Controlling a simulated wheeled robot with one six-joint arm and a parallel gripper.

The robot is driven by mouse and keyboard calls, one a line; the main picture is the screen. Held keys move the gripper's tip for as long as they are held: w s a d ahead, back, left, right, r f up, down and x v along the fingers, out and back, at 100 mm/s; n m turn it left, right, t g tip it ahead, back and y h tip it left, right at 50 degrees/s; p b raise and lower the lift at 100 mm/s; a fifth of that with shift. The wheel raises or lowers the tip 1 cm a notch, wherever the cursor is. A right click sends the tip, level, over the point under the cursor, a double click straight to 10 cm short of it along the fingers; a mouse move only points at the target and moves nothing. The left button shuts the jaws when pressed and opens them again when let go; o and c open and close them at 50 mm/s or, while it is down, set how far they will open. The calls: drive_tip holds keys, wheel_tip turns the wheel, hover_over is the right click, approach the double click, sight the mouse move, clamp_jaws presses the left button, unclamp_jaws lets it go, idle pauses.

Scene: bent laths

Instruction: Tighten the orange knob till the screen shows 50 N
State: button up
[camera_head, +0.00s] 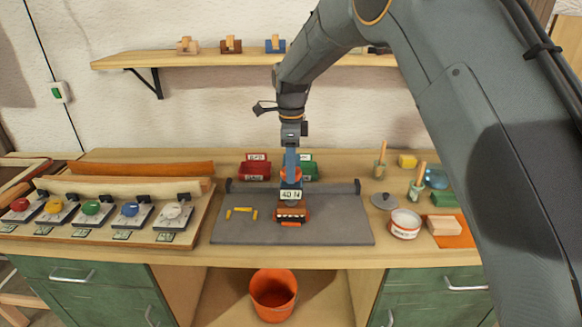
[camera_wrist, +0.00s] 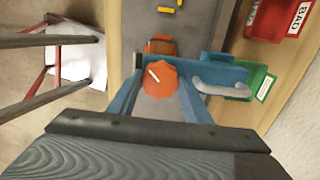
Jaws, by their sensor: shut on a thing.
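The orange knob (camera_wrist: 160,78) has a faceted rim and a white line mark; it sits between the blue fingers of my gripper (camera_wrist: 162,92) in the wrist view. My gripper also shows from above in the head view (camera_head: 291,168), pointing down and shut on the knob, which the fingers mostly hide there. Just below it, the white screen (camera_head: 291,195) reads 40 N. The screen stands at an orange-brown device (camera_head: 291,214) with a dark, pale-toothed front, on the grey mat (camera_head: 340,225).
Small yellow pieces (camera_head: 241,210) lie left of the device. A red bin (camera_head: 254,171) and a green bin (camera_head: 311,171) stand behind. Left is a board with several coloured knobs (camera_head: 91,208); right are a white tin (camera_head: 405,224) and brushes. An orange bucket (camera_head: 273,295) stands below.

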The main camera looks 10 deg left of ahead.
drive_tip(key=shift+w+r, duration=0.1)
drive_tip(key=o, duration=1.1)
drive_tip(key=shift+c, duration=0.2)
drive_tip(key=shift+r+b, duration=1.45)
drive_tip(key=shift+r, duration=2.4)
drive_tip(key=shift+d, duration=0.1)
